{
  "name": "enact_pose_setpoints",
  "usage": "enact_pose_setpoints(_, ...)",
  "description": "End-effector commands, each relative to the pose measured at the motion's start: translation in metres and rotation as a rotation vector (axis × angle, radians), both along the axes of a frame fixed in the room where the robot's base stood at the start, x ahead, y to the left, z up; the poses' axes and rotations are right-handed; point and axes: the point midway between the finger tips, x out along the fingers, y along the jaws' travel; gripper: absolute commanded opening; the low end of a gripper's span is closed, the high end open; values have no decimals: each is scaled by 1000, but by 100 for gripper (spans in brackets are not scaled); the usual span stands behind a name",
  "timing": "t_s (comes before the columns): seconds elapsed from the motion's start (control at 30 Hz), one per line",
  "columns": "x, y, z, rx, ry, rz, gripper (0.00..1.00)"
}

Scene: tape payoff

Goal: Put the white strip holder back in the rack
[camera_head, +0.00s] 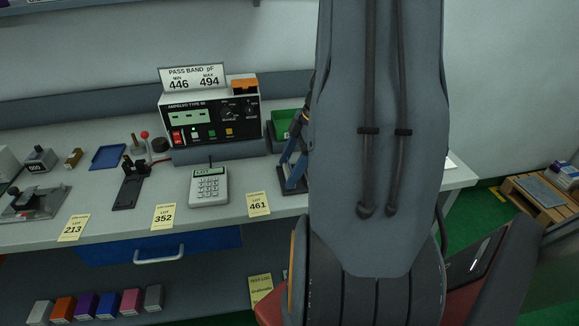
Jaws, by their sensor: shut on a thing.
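My arm fills the right middle of the head view, and its end is hidden behind its own links. I cannot see my gripper or anything in it. I cannot make out the white strip holder or the rack for certain. A row of small coloured blocks (97,305) stands on the lower shelf at the bottom left, and its leftmost block (40,313) is pale. A blue upright frame (292,165) on a dark base stands on the bench, partly covered by my arm.
A blue drawer (105,250) hangs below. A pallet (540,196) stands at the right.

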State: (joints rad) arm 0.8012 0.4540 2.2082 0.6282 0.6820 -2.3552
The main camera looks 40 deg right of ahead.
Motion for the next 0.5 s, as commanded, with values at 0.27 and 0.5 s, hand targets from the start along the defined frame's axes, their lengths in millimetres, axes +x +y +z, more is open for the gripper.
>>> enact_pose_setpoints(0.27, 0, 0, -1, 0, 0, 0, 88)
enact_pose_setpoints(0.5, 0, 0, 0, 0, 0, 0, 88)
